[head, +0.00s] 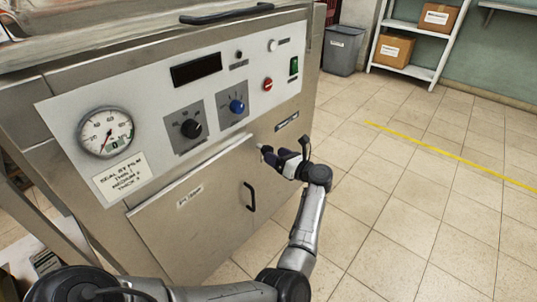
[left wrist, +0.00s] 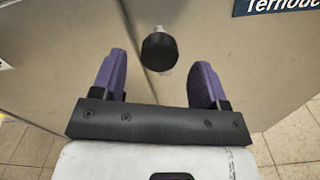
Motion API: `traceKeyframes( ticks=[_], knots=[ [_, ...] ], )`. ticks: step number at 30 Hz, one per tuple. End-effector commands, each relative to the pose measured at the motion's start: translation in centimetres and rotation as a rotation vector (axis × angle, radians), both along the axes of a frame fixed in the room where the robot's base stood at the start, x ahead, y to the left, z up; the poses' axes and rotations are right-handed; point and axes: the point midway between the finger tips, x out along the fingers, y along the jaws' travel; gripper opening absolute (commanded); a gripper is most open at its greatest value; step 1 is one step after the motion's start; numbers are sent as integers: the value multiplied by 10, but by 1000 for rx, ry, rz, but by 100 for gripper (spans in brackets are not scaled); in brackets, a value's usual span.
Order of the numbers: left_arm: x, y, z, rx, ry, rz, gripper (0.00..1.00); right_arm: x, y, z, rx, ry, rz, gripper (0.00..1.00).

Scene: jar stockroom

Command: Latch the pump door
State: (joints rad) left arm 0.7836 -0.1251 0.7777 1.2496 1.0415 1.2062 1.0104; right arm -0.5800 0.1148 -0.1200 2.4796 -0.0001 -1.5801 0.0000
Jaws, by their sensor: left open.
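The pump door (head: 190,215) is a grey metal panel low on the machine's front, with a small label and a black bar handle (head: 251,197). A pale line runs along its top edge; I cannot tell whether it sits fully flush. My left gripper (head: 269,154) is by the door's upper right corner, its purple fingers pointing at the machine. In the left wrist view, the open, empty gripper (left wrist: 160,64) has its fingers on either side of a black round knob (left wrist: 159,50), apart from it. In the head view the gripper hides the knob. My right gripper is not in view.
The control panel above holds a pressure gauge (head: 105,132), a black dial (head: 191,128) and a blue dial (head: 236,106). A grey bin (head: 343,50) and a white shelf (head: 405,68) with boxes stand far back. The tiled floor (head: 420,200) at right is clear.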

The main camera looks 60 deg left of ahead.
Motion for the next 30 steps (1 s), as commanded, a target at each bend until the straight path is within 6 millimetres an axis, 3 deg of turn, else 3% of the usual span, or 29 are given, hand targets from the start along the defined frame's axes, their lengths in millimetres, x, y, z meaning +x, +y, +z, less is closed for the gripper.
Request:
traceKeyframes(
  ticks=[9,22,30],
  knots=[
    [-10,31,0,0,0,0,67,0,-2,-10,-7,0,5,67],
    [-12,37,0,-1,1,-1,67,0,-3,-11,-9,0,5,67],
    [-12,37,0,-1,1,-1,43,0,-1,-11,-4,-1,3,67]
  ],
)
